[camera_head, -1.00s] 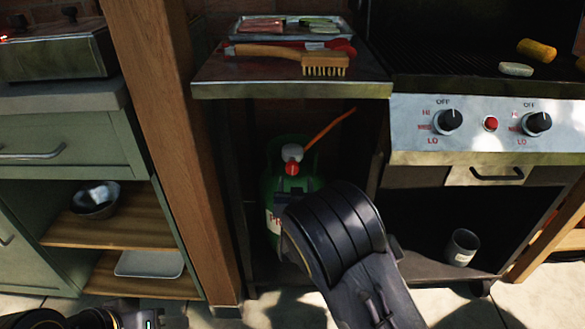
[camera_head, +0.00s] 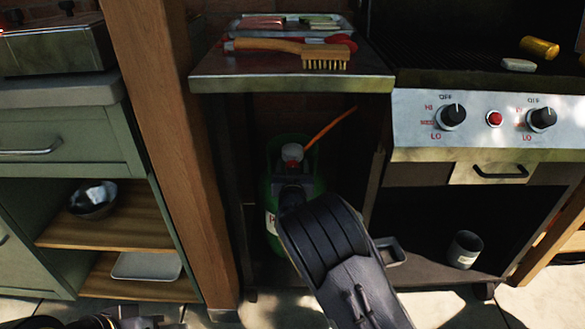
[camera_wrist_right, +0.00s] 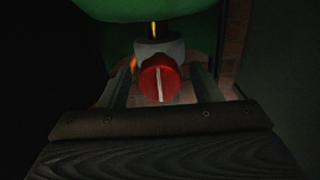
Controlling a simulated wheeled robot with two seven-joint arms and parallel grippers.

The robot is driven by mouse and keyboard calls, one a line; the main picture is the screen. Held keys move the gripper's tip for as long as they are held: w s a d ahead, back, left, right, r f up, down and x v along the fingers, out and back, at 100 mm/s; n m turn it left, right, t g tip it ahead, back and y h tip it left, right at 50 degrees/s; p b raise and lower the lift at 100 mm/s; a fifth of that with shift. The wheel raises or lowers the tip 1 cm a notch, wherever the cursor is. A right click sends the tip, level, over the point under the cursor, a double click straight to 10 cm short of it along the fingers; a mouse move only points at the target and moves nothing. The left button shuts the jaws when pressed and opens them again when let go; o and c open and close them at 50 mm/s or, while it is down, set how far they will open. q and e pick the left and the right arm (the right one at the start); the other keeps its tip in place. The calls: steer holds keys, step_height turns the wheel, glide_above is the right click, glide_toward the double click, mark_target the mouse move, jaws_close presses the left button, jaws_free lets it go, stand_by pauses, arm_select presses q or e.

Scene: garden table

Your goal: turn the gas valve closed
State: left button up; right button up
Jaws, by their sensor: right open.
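The green gas bottle (camera_head: 267,195) stands in the open cabinet below the side shelf. Its pale valve top (camera_head: 292,152) and orange hose (camera_head: 330,127) show above my right gripper (camera_head: 291,180), which hides the valve knob in the head view. In the right wrist view the round red knob (camera_wrist_right: 160,78) faces me, its white line almost upright. My right gripper (camera_wrist_right: 161,88) is open, with a finger on each side of the knob; I cannot tell whether they touch it. Part of my left arm's end (camera_head: 125,318) shows at the bottom left edge, its fingers unclear.
A wooden post (camera_head: 170,150) stands left of the cabinet. The metal shelf (camera_head: 290,85) above holds a brush (camera_head: 290,47) and a tray. The grill's control panel (camera_head: 490,125) is at right, with a dark cup (camera_head: 464,250) below it.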

steer(key=c, duration=1)
steer(key=shift+o, duration=0.2)
